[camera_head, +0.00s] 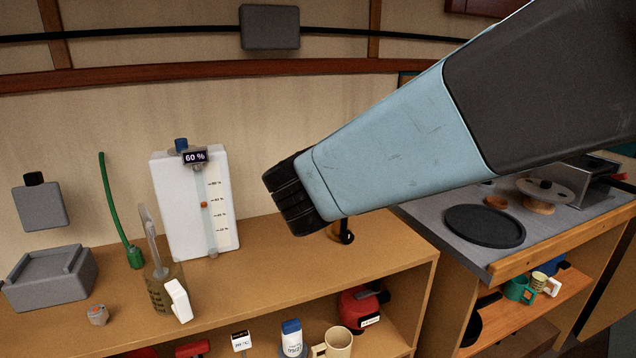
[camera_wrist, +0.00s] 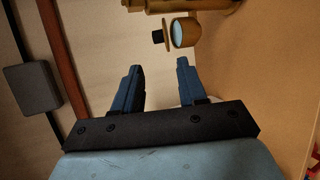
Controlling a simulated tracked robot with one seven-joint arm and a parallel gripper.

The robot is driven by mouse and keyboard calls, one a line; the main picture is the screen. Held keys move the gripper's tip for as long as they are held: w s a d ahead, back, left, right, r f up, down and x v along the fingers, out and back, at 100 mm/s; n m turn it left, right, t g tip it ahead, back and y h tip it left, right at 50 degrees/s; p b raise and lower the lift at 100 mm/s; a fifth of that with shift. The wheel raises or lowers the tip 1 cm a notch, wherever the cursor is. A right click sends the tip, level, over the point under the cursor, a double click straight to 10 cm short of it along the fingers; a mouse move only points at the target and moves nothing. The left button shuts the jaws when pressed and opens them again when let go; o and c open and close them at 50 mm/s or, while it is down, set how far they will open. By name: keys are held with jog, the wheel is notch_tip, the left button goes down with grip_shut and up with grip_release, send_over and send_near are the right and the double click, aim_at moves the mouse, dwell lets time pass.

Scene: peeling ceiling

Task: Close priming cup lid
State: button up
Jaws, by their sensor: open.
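In the wrist view, a brass fitting (camera_wrist: 190,6) enters at the top edge. Close below it is a round brass-rimmed piece with a pale blue face (camera_wrist: 183,33), and a small black knob (camera_wrist: 157,38) lies on its left side. I cannot tell which part is the lid and which the cup. My gripper (camera_wrist: 160,66) is open and empty, its two dark blue fingers apart and pointing toward the knob and brass piece without visible contact. In the head view my arm hides the fingers and most of the fitting; a small black round part (camera_head: 346,237) shows below the arm.
On the wooden counter (camera_head: 270,262) stand a white gauge panel marked 60 % (camera_head: 190,205), a beaker (camera_head: 165,285), a green hose (camera_head: 112,205) and a grey box (camera_head: 50,280). Mugs and a red kettle-like item (camera_head: 360,305) sit on the shelf below. A black round plate (camera_head: 485,226) is at right.

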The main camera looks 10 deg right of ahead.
jog(key=shift+s, duration=0.2)
jog(key=shift+o, duration=0.7)
jog(key=shift+r, duration=0.1)
jog(key=shift+o, duration=0.3)
jog(key=w+d+r+m+g+h, duration=0.2)
jog(key=w+d+r+m+h, duration=0.1)
jog(key=w+m, duration=0.2)
jog(key=shift+w+r+g, duration=0.3)
jog(key=shift+w+g, duration=0.1)
jog(key=shift+w, duration=0.05)
jog(key=w+r+m+g+y, duration=0.6)
jog(key=w+r+m+g, duration=0.1)
jog(key=w+g, duration=0.4)
jog(key=f, duration=0.9)
jog(key=s+a+f, duration=0.1)
jog(key=f, duration=0.3)
jog(key=shift+s+f, duration=0.1)
jog(key=shift+f, duration=0.3)
jog(key=shift+c, duration=0.2)
